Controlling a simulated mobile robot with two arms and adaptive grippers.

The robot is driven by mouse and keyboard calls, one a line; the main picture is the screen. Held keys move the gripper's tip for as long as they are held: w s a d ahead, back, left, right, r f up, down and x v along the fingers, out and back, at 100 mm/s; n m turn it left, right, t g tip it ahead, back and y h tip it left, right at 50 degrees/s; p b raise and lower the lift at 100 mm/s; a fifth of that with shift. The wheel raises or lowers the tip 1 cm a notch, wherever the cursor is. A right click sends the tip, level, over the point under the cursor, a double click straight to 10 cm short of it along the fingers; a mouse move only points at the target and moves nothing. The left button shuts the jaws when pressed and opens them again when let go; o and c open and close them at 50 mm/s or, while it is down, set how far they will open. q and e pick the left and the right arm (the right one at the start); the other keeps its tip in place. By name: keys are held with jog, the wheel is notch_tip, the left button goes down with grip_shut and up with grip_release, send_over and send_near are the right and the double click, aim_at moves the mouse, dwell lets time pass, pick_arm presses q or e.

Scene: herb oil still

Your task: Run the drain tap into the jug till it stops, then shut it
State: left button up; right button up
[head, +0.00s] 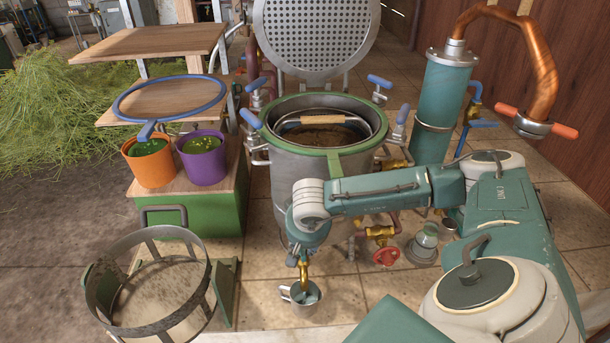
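The still pot (300,165) is a large metal vessel with a green rim, its perforated lid raised behind it. A brass drain tap (303,275) points down at its front, low on the pot. A small metal jug (291,300) stands on the floor under the spout, its handle to the left. Something bluish shows inside the jug; I cannot tell if it is liquid or a reflection, nor whether the tap is running. My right gripper (297,256) is at the top of the tap, partly hidden by my wrist. Its finger opening and the tap handle cannot be made out. My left gripper is not in view.
A red valve wheel (388,257) on brass piping is right of the jug. A round metal basket (150,322) stands at front left. Orange (148,168) and purple (205,167) pots sit on a green stand. A copper-topped teal column (440,95) stands behind right.

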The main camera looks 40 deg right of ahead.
dwell(0.3)
jog(key=v, duration=1.2)
